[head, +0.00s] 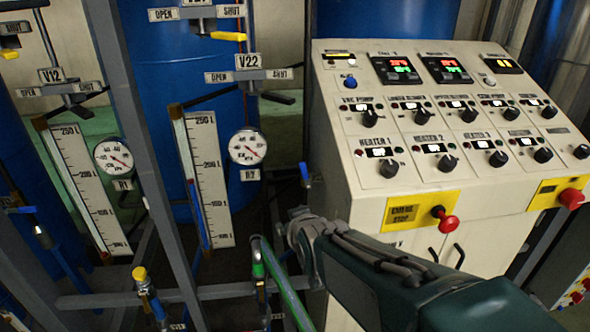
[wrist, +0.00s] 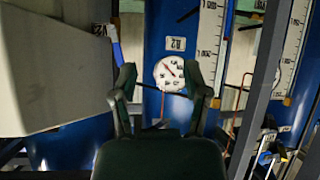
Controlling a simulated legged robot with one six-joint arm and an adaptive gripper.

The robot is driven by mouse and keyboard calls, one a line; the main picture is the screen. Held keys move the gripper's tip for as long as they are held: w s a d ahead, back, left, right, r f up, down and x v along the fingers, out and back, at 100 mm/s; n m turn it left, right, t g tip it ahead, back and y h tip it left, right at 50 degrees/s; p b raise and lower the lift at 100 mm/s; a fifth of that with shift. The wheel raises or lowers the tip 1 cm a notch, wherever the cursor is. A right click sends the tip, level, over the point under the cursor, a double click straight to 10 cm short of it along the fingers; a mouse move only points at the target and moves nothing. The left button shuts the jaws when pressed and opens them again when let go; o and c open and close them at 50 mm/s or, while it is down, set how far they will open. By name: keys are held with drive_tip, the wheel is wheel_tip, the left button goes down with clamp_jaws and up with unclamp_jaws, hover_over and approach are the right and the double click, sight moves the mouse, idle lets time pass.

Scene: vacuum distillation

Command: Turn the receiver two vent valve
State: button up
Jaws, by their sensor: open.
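The receiver two gauge (head: 247,146) hangs above its R2 label (head: 249,174), beside a level scale (head: 208,175). It also shows in the wrist view (wrist: 169,73), upside down, framed between my fingers. A blue lever (head: 305,173) stands near the panel's left edge, and shows in the wrist view (wrist: 115,47) up and left of the gauge. The V22 valve plate (head: 248,62), marked OPEN and SHUT, is above the gauge. My gripper (wrist: 164,78) is open and empty, its fingers apart; in the head view it reaches left beside the panel.
The control panel (head: 372,190) with an emergency stop (head: 445,220) stands close to the right of my arm. A grey frame post (head: 140,140) crosses the left. A yellow-capped valve (head: 139,274), a green pipe (head: 283,285) and several blue levers are low ahead.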

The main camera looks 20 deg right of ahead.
drive_tip(key=w+d+f+t+h, duration=0.1)
drive_tip(key=w+d+t, duration=0.25)
drive_tip(key=w, duration=0.25)
drive_tip(key=t+h, duration=0.2)
drive_tip(key=t, duration=0.1)
approach(304, 172)
drive_tip(key=shift+g, duration=0.25)
drive_tip(key=x, duration=1)
drive_tip(key=shift+w+d+r, duration=0.1)
drive_tip(key=shift+w+r, duration=0.1)
drive_tip(key=shift+w, duration=0.1)
drive_tip(key=shift+c, duration=0.3)
clamp_jaws()
